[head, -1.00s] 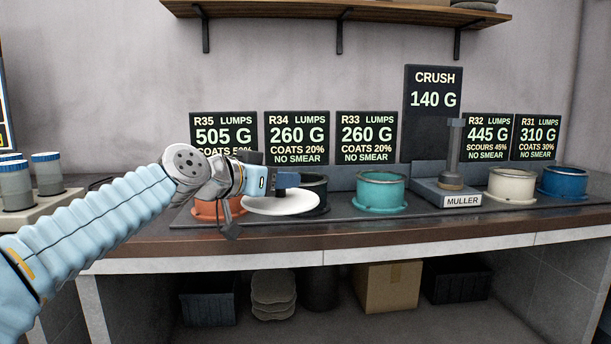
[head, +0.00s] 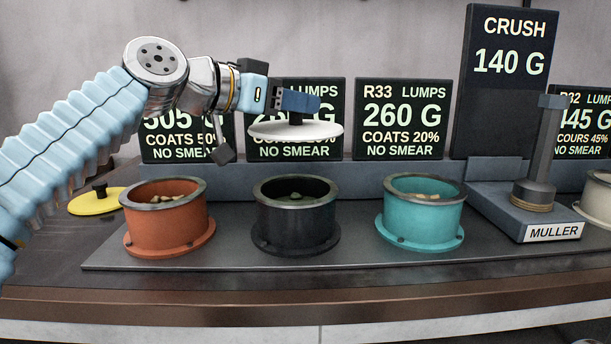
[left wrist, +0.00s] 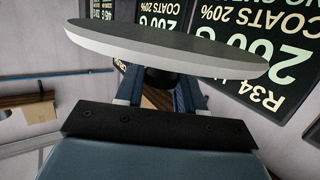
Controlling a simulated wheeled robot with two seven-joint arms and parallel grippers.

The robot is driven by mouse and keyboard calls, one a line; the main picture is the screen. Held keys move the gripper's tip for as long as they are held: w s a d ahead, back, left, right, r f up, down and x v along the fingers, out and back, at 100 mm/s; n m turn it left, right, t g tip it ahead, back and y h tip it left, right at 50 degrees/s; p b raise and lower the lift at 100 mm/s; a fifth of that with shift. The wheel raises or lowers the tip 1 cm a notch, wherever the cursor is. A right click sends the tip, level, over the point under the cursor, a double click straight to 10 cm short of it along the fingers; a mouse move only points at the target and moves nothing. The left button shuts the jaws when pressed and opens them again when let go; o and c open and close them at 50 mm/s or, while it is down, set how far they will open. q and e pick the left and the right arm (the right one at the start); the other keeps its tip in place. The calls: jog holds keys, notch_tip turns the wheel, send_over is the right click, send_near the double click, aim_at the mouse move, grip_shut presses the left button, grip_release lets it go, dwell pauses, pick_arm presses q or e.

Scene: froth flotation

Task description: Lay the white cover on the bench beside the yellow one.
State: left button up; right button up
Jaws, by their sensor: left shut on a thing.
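My left gripper (head: 297,103) is shut on the dark knob of the white cover (head: 315,131). It holds the cover roughly level in the air, above the rim of the black pot (head: 297,222) in the head view. In the left wrist view the white cover (left wrist: 165,47) shows edge-on beyond the fingers, clear of any surface. My right gripper is not in view.
The orange pot (head: 168,222), the black pot and the teal pot (head: 420,218) stand uncovered on a dark tray (head: 360,255), with lumps inside. The muller (head: 535,190) stands to their right. Signs, including the CRUSH board (head: 508,90), stand behind. Bare bench shows at the left front.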

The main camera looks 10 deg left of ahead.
pick_arm(q)
jog(key=shift+w+r, duration=0.1)
jog(key=shift+w, duration=0.05)
notch_tip(320, 180, down, 10)
jog(key=b, duration=0.3)
jog(key=shift+r, duration=0.2)
jog(key=shift+f, duration=0.15)
jog(key=o, duration=0.6)
jog(key=shift+b, duration=0.35)
jog(key=o, duration=0.5)
